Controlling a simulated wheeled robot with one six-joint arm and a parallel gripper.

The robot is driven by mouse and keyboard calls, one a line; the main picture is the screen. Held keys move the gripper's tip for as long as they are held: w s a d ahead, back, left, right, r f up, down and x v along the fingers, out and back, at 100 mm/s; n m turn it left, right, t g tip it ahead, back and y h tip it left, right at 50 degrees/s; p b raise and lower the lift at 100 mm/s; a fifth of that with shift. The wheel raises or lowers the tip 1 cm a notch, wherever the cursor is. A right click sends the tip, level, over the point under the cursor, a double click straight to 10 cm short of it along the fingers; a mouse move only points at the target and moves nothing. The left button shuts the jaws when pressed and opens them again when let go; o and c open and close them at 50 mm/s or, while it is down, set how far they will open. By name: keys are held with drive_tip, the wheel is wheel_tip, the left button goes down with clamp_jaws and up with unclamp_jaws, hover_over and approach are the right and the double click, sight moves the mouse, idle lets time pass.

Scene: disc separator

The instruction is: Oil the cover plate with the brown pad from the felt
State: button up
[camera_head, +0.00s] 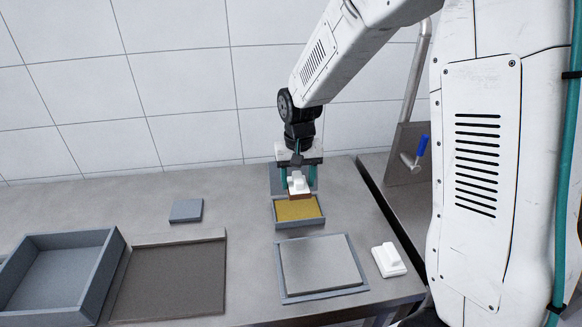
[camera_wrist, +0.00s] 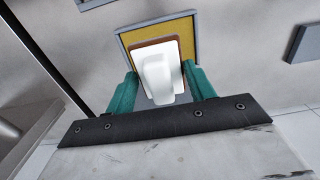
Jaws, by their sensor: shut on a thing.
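My gripper (camera_head: 297,183) is shut on the white handle of the brown pad (camera_head: 295,197). In the wrist view the pad shows as a brown rim around a white back (camera_wrist: 154,46), between the teal fingers (camera_wrist: 160,88). The yellow felt (camera_head: 303,211) lies in a shallow grey tray. The pad is over the felt's back part; I cannot tell whether it touches it. A flat light-grey plate (camera_head: 318,265), seemingly the cover plate, lies in a blue-grey frame at the front of the bench. Its top looks bare.
A second white-handled pad (camera_head: 388,260) stands right of the plate. A grey open box (camera_head: 112,262), a dark flat tray (camera_head: 170,282) and a small grey block (camera_head: 186,210) are at left. A blue-handled lever (camera_head: 422,146) stands at right beyond a gap in the bench.

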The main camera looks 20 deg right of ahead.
drive_tip(key=shift+w+f, duration=0.1)
drive_tip(key=shift+f, duration=2.9)
drive_tip(key=shift+f, duration=0.55)
drive_tip(key=shift+r, duration=3.55)
drive_tip(key=shift+d, duration=0.1)
